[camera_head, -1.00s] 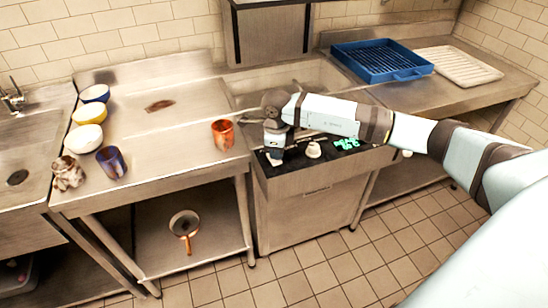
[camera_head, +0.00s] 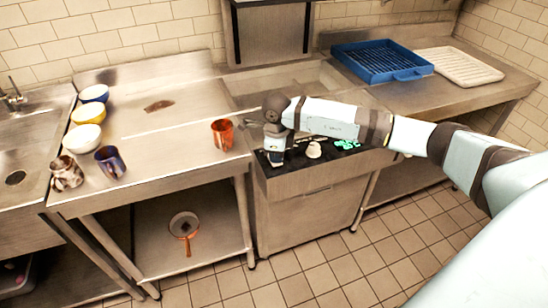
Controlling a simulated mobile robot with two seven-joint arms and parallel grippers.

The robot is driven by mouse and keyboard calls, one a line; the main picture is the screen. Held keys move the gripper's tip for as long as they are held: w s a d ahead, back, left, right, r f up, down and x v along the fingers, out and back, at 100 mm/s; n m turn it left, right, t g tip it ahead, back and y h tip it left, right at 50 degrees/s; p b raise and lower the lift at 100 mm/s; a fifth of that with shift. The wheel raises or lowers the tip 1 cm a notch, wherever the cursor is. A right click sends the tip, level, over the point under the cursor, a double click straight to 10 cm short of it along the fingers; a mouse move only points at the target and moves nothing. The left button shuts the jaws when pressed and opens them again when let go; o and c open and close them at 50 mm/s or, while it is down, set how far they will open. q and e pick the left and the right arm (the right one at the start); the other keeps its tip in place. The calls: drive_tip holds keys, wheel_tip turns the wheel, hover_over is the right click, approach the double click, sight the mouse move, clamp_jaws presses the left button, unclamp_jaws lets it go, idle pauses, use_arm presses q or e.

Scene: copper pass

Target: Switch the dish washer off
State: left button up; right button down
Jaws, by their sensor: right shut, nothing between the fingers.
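The dish washer (camera_head: 308,207) is the steel unit in the middle of the camera_head view. Its dark control strip (camera_head: 330,147) runs along the front top edge, with a pale knob (camera_head: 314,150) and green lit marks (camera_head: 347,144) on it. My right arm reaches in from the right over the unit. My left gripper is not in view.
On the steel counter at left are several bowls (camera_head: 86,138), a patterned mug (camera_head: 67,173), a dark blue mug (camera_head: 110,162) and a copper mug (camera_head: 222,134). A pan (camera_head: 184,226) lies on the lower shelf. A blue rack (camera_head: 380,62) and white tray (camera_head: 458,66) lie at right.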

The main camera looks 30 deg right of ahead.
drive_tip(key=shift+f, duration=0.3)
drive_tip(key=shift+s+r, duration=0.1)
drive_tip(key=shift+r+p, duration=0.45)
drive_tip(key=shift+r, duration=0.35)
drive_tip(key=shift+r+p, duration=1.25)
drive_tip(key=shift+r, duration=1.35)
